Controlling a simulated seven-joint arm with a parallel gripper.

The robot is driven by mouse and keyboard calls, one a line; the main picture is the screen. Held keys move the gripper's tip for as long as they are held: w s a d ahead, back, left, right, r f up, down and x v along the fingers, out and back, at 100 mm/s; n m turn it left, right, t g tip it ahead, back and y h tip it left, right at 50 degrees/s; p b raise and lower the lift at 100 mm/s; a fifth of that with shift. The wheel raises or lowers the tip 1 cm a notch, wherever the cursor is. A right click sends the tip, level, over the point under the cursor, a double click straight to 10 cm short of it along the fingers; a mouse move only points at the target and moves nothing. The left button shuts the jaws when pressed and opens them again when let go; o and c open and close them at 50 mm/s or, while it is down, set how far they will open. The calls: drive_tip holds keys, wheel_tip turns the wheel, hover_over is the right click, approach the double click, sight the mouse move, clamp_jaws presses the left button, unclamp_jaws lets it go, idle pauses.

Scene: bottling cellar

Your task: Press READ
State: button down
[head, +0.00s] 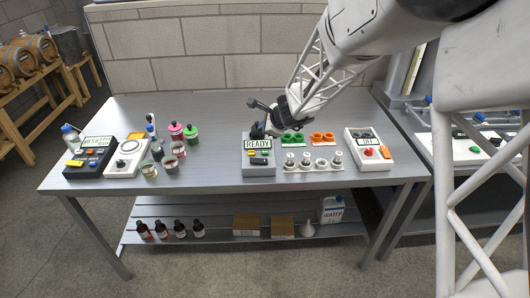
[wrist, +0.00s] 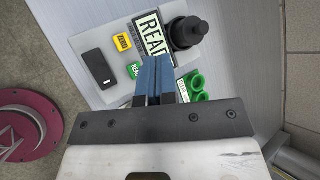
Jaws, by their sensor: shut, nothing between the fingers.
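The grey instrument (head: 258,169) stands near the middle of the bench, its display (head: 258,144) reading READY. In the wrist view its display (wrist: 152,38) is partly cut off by my fingers. A yellow ZERO button (wrist: 122,42), a green READ button (wrist: 134,70) and a black key (wrist: 99,69) show on its face. In the wrist view my gripper (wrist: 154,62) is shut and empty, with the blue fingertips just right of the green READ button. I cannot tell their height above it.
Green cups (wrist: 193,86) in a holder stand right beside the instrument. A white rack (head: 312,165) of small vessels is to its right, then a white box (head: 368,150) with a red button. Jars (head: 176,132) and other devices stand left. The bench front (head: 220,175) is clear.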

sight(265, 153)
drive_tip(key=shift+f, duration=3.5)
drive_tip(key=shift+f, duration=0.9)
idle(0.7)
drive_tip(key=shift+r, duration=0.85)
drive_tip(key=shift+r, duration=2.55)
drive_tip(key=shift+s, duration=0.1)
